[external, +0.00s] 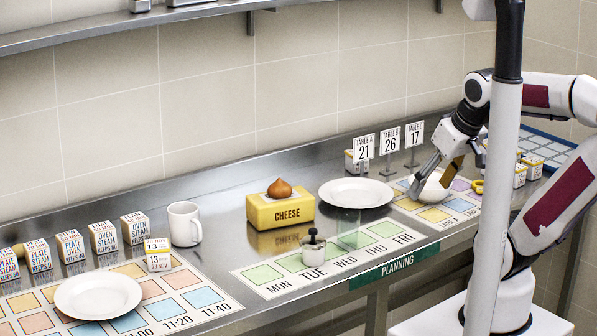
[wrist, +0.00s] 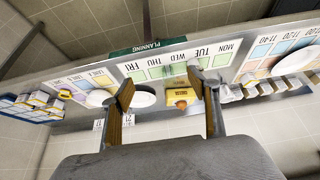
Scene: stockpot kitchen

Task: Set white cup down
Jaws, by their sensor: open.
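The white cup (external: 184,224) stands upright on the steel counter, left of the yellow cheese block and behind the left mat. Nothing touches it that I can see. I cannot pick it out clearly in the wrist view. My gripper (external: 434,182) is open at the right of the counter, far from the cup, low by a white dish (external: 434,190) on the coloured right mat. In the wrist view my gripper (wrist: 160,86) shows two spread fingers with nothing held between them.
A yellow cheese block (external: 280,212) with an onion (external: 280,189) on top stands mid-counter. White plates lie at the centre (external: 356,193) and left (external: 98,296). A small lidded pot (external: 313,249) stands on the weekday mat (external: 250,274). Small boxes line the left.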

